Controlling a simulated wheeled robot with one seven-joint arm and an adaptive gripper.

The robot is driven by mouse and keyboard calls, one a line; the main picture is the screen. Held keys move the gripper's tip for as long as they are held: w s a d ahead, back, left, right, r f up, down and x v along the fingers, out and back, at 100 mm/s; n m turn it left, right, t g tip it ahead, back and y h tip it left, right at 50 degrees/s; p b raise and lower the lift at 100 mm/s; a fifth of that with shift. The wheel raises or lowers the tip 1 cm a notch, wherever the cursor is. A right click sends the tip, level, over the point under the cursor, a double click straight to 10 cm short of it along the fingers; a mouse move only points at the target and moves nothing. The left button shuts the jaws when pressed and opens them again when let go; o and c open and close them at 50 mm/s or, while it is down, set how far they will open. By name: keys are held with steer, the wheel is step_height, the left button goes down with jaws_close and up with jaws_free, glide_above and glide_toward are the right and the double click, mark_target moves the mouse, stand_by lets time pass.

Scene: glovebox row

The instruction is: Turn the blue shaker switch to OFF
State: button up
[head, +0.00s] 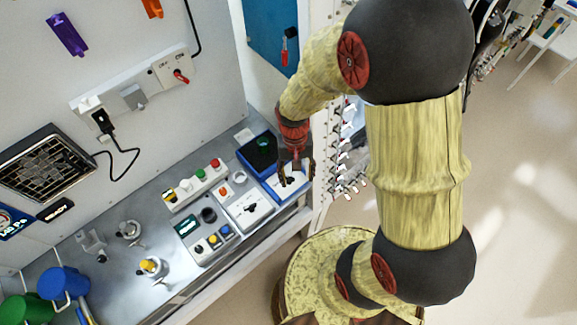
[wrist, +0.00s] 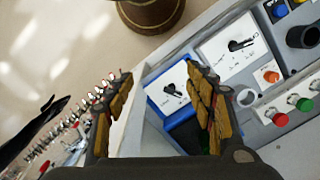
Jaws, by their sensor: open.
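The blue shaker (head: 246,157) stands at the right end of the bench, with a white front panel that carries a small black switch. In the wrist view the shaker's white panel (wrist: 157,89) lies between my fingers, and the black switch (wrist: 172,90) shows left of the right finger. The switch's labels are too small to read. My gripper (head: 296,172) is open and hangs over the shaker's front panel; its two fingers (wrist: 160,85) are apart with nothing between them. The right finger hides part of the shaker's blue body.
A white-panelled unit (head: 249,211) with a larger black knob stands beside the shaker. A strip of coloured buttons (head: 200,179) and a grey box (head: 204,238) with knobs lie left of it. A row of valves (wrist: 88,110) stands close by the left finger.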

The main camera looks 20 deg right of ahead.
step_height(320, 180, down, 5)
steer(key=w+m, duration=0.2)
steer(key=m+t, duration=0.1)
steer(key=m, duration=0.1)
glide_above(289, 177)
steer(key=shift+s+f, duration=0.1)
steer(key=shift+s, duration=0.1)
steer(key=shift+w+m+t, duration=0.2)
steer(key=shift+m+t, duration=0.2)
steer(key=shift+w+f+p, duration=0.1)
steer(key=shift+f+p, duration=0.25)
steer(key=shift+f, duration=3.45)
steer(key=c, duration=0.3)
